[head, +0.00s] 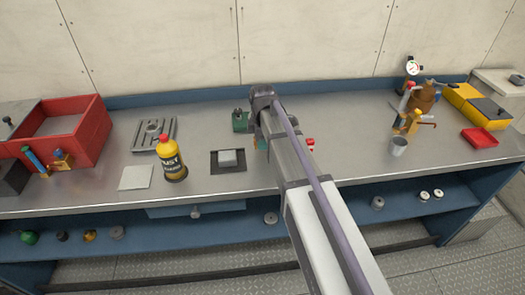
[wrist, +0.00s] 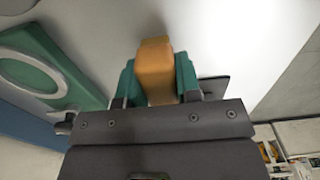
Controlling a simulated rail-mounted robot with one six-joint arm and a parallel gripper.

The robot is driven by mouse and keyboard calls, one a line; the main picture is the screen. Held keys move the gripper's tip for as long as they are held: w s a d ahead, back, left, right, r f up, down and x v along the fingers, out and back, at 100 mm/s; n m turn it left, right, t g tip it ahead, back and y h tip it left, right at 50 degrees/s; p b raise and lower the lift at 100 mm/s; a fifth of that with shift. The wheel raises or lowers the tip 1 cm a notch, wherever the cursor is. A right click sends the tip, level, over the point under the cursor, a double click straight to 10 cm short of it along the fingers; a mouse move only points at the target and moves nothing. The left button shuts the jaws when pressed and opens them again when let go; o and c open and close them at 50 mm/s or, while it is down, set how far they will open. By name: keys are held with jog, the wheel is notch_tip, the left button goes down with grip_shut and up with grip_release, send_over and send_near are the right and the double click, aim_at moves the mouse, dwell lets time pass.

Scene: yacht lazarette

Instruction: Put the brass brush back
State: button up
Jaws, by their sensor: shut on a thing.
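My gripper (wrist: 158,78) has green fingers and is shut on an orange-brown block-like handle (wrist: 154,60). The handle could be the brass brush's; no bristles show. In the head view my arm hides most of the gripper, and only a bit of green finger (head: 262,145) shows over the middle of the bench. A green block (head: 240,121) stands just left of the arm there. In the wrist view a green part with a pale ring (wrist: 38,75) lies to the left of the fingers.
The bench is fairly clear right of my arm.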

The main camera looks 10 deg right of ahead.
notch_tip(320, 180, down, 2)
jog(key=shift+f+b, duration=0.1)
jog(key=shift+b, duration=0.2)
jog(key=shift+r+p, duration=0.3)
jog(key=shift+f, duration=0.25)
jog(key=o, duration=1)
jog(key=shift+r, duration=0.1)
jog(key=shift+o, duration=0.2)
